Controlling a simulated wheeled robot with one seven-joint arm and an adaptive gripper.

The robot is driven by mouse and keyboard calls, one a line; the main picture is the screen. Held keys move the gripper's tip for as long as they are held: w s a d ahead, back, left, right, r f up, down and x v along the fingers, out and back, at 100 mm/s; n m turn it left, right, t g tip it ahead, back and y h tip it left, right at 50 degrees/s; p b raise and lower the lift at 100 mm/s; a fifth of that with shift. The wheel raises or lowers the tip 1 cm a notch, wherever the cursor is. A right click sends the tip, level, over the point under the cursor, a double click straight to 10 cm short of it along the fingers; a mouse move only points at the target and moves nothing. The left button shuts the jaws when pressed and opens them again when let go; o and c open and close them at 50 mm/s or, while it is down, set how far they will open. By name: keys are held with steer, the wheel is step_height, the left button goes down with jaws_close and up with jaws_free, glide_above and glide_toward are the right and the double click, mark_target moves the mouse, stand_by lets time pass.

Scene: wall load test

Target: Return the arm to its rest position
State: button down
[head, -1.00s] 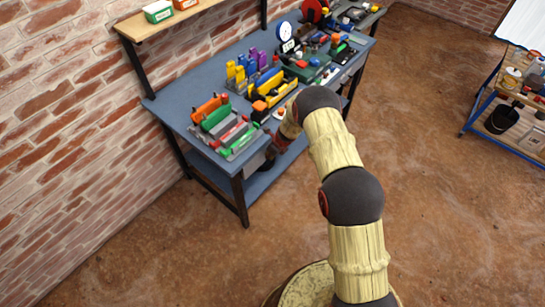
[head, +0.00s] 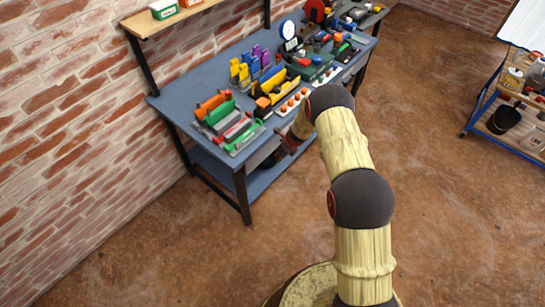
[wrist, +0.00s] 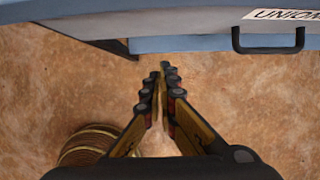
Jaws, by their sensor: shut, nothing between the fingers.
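My arm reaches up from the bottom of the head view and bends toward the front edge of the blue workbench (head: 185,88). My gripper (wrist: 163,72) shows in the wrist view with its fingertips together and nothing between them. It is over bare brown floor, in front of the workbench's drawer front with a black handle (wrist: 268,40).
Several coloured tools and bins, with a yellow tote (head: 278,88), fill the bench top. A shelf (head: 145,27) hangs above its left end. A blue-framed cart (head: 490,125) stands at right. The floor (head: 440,220) between is clear.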

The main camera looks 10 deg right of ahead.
steer(key=p+v, duration=0.1)
steer(key=v, duration=0.8)
steer(key=shift+w, duration=0.35)
steer(key=shift+r, duration=0.15)
steer(key=s+a+r+n+g, duration=0.2)
steer(key=s+a+n+g, duration=0.1)
steer(key=s+n, duration=0.8)
steer(key=s+d+r+n+t+h+b, duration=0.1)
steer(key=s+r+n+t+b, duration=0.1)
steer(key=s+r+n, duration=0.6)
steer(key=s+d+r+n+t+h+b, duration=0.1)
steer(key=s+r+n+t+b, duration=0.2)
steer(key=s+r+n, duration=0.6)
steer(key=s+r, duration=0.6)
steer(key=r, duration=0.4)
steer(key=s+r+b, duration=0.1)
steer(key=s+r, duration=0.6)
steer(key=r, duration=0.4)
steer(key=shift+s+r+h, duration=0.25)
steer(key=shift+h, duration=0.15)
